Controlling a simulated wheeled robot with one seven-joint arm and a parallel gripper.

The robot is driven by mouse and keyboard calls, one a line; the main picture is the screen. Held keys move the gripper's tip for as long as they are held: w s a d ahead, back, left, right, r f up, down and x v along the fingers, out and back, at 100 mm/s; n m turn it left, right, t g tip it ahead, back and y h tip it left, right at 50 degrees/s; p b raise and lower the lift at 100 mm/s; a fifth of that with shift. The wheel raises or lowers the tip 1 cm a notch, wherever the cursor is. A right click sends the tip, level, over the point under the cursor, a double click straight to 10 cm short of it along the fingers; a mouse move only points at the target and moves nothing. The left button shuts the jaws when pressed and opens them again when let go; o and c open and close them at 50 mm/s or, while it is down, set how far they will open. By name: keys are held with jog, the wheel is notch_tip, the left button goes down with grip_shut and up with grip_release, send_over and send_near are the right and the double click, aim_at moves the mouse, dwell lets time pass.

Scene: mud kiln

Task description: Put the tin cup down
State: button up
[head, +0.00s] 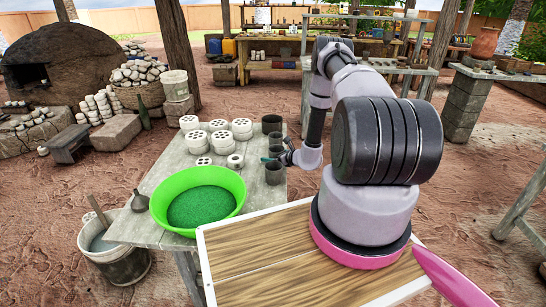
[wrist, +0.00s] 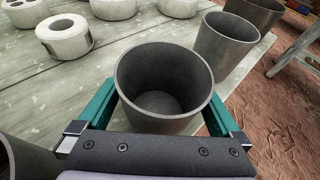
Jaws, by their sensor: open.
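A dark grey tin cup (wrist: 165,55) sits between the two teal fingers of my gripper (wrist: 160,100) in the wrist view. The cup is upright and appears to stand on the pale wooden table (wrist: 60,75). The fingers are open, one on each side of it; I cannot tell whether either touches the cup. In the head view my gripper (head: 268,158) is low at the table's right edge, among a row of dark cups, and partly hides the cup between its fingers.
Another dark cup (wrist: 226,45) stands close at the upper right, and one (wrist: 8,160) shows at the lower left. White holed pieces (head: 221,139) stand left of my gripper. A green basin (head: 198,198) takes up the table's near part. Bare table lies between cups and white pieces.

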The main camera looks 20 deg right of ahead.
jog(key=shift+s+r, duration=0.1)
jog(key=shift+r, duration=0.1)
jog(key=v, duration=1.2)
jog(key=w+a+r+n+g+y, duration=0.1)
jog(key=w+a+r+n+y, duration=0.15)
jog(key=r, duration=0.45)
jog(key=w+a+r+n+g+y, duration=0.1)
jog(key=a+r+n+y, duration=0.2)
jog(key=r, duration=0.5)
jog(key=s+a+r+n+g, duration=0.2)
jog(key=s+a+r+n, duration=0.2)
jog(key=r, duration=0.4)
jog(key=s+a+r+n+g, duration=0.3)
jog(key=s+a+r+n, duration=0.15)
jog(key=r, duration=0.35)
jog(key=s+a+r+n+g, duration=0.2)
jog(key=s+a+r+n, duration=0.1)
jog(key=a+r, duration=0.3)
jog(key=s+d+r+n+t+h, duration=0.2)
jog(key=s+r+n+h, duration=0.2)
jog(key=s+r, duration=0.4)
jog(key=s+d+r+n+t+h, duration=0.1)
jog(key=s+d+r+n+h, duration=0.2)
jog(key=s, duration=1)
notch_tip(320, 180, up, 5)
jog(key=n+h, duration=0.1)
jog(key=n, duration=0.2)
jog(key=shift+t, duration=0.4)
